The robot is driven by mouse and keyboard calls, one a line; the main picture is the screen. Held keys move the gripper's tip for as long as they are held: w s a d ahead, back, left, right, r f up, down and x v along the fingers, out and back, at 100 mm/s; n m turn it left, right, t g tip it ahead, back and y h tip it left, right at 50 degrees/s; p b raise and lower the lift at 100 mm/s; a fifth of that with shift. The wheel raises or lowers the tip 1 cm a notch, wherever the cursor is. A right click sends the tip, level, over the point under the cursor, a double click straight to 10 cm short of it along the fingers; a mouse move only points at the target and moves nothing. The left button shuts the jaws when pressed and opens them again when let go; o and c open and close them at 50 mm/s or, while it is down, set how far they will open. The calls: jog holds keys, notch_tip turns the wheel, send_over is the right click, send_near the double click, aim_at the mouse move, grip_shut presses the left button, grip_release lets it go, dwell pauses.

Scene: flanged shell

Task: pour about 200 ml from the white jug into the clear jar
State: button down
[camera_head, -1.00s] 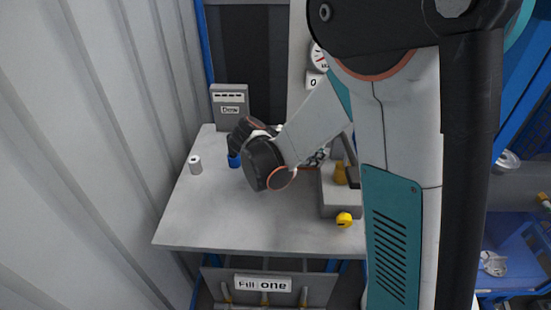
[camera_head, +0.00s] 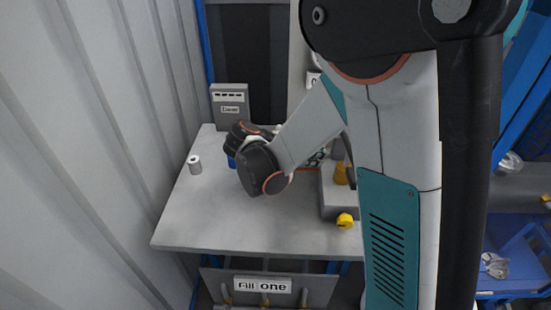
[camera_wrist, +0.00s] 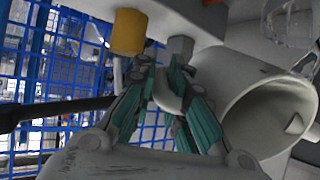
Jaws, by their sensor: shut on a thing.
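In the wrist view my gripper (camera_wrist: 175,85), with teal finger pads, is shut on the white jug (camera_wrist: 225,75) at its handle side. The jug is held tilted on its side, its open mouth facing the lower right of that view. A clear glass-like vessel (camera_wrist: 288,22), which looks like the jar, is partly in view at the upper right, near the jug's mouth. I cannot see any liquid stream. In the head view my wrist and arm hide the fingers, and I cannot make out the jug or jar there.
A grey table (camera_head: 215,215) has free room at its front left. A corrugated wall (camera_head: 90,150) stands left.

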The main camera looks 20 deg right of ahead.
jog(key=shift+a+r+h+b, duration=0.1)
jog(key=shift+r+h+b, duration=0.15)
jog(key=shift+h+b, duration=0.25)
dwell(0.3)
jog(key=shift+f, duration=0.1)
jog(key=shift+a+h+b, duration=0.2)
jog(key=shift+h+b, duration=0.1)
jog(key=shift+b, duration=0.1)
dwell(0.4)
jog(key=shift+a+f, duration=0.1)
jog(key=shift+a, duration=0.05)
jog(key=shift+s+a, duration=0.1)
